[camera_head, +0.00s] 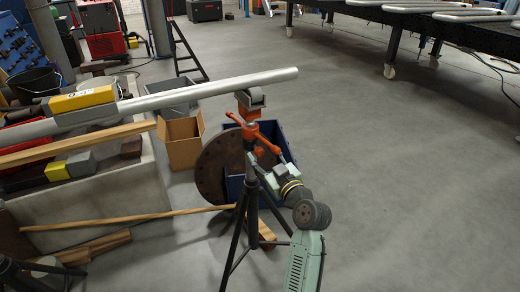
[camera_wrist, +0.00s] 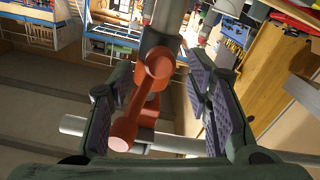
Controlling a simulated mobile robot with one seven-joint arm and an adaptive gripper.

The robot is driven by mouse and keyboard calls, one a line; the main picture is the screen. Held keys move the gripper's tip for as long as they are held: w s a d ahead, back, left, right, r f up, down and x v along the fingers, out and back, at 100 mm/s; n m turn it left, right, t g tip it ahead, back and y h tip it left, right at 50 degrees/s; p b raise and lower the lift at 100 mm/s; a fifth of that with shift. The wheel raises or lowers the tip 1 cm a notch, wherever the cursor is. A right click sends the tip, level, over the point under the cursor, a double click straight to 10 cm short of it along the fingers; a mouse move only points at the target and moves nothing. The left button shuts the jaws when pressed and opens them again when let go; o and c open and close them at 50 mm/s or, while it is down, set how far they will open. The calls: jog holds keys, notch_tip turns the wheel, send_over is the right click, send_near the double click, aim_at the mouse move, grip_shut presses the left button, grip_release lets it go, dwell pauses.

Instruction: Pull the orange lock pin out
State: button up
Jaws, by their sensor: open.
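The orange lock pin (camera_wrist: 141,105) shows in the wrist view as an orange bar with rounded ends, mounted on a dark and grey post. My gripper (camera_wrist: 150,82) is open, with one pad to the left of the orange part and one to the right. The right pad has a clear gap to it; the left pad looks close, and I cannot tell whether it touches. In the head view, orange parts (camera_head: 252,132) sit at the top of a black tripod stand (camera_head: 240,232), below a grey pipe (camera_head: 215,88). My gripper (camera_head: 266,168) is just below them, its fingertips partly hidden.
A rusty round plate (camera_head: 216,168) and a blue crate (camera_head: 233,187) stand close behind the tripod. A cardboard box (camera_head: 184,150) and a concrete block with timber (camera_head: 120,190) are to the left. The floor (camera_head: 400,180) to the right is clear.

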aim_at(257, 150)
jog(key=shift+x, duration=1.4)
jog(key=shift+c, duration=0.4)
grip_shut()
